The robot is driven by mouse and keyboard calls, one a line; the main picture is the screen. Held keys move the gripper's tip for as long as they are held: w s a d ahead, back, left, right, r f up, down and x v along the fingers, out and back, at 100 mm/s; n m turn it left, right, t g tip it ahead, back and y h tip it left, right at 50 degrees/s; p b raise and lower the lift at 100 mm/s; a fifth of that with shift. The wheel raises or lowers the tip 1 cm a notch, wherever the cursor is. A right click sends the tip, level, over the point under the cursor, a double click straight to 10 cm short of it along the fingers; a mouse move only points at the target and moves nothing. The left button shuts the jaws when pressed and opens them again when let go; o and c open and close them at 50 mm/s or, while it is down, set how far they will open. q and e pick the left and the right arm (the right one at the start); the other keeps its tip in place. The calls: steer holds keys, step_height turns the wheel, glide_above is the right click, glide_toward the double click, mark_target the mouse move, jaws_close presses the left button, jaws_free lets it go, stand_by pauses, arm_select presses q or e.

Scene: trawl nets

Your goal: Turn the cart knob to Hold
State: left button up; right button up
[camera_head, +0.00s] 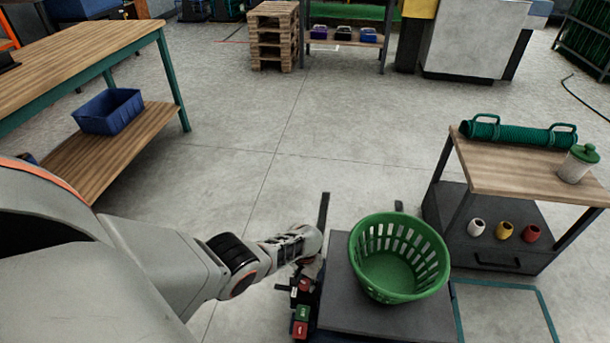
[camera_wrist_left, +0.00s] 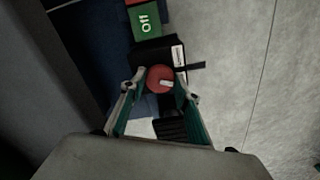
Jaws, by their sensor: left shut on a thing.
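The round red knob (camera_wrist_left: 158,74) shows in the left wrist view, with a pale pointer mark on its face aimed to the right. My left gripper (camera_wrist_left: 156,90) is shut on it, one finger on each side. A green plate reading "Off" (camera_wrist_left: 145,22) is just beyond the knob, with a red plate at the picture's top edge. In the head view my left gripper (camera_head: 309,262) reaches down at the left side of the dark cart (camera_head: 345,312). My right gripper is not in view.
A green basket (camera_head: 399,257) stands on the cart. A wooden-topped stand (camera_head: 520,172) at right holds a green net roll (camera_head: 518,133) and a lidded jar (camera_head: 577,164). A workbench (camera_head: 80,60) with a blue bin (camera_head: 108,111) is at left. The floor between is clear.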

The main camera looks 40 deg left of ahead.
mark_target(305, 284)
arm_select(q)
steer(key=shift+s+d+f+m, duration=0.1)
steer(key=shift+m, duration=1.9)
steer(key=o, duration=1.1)
steer(key=shift+r, duration=0.2)
steer(key=shift+r, duration=1.4)
step_height(305, 284, up, 9)
steer(key=shift+f, duration=0.1)
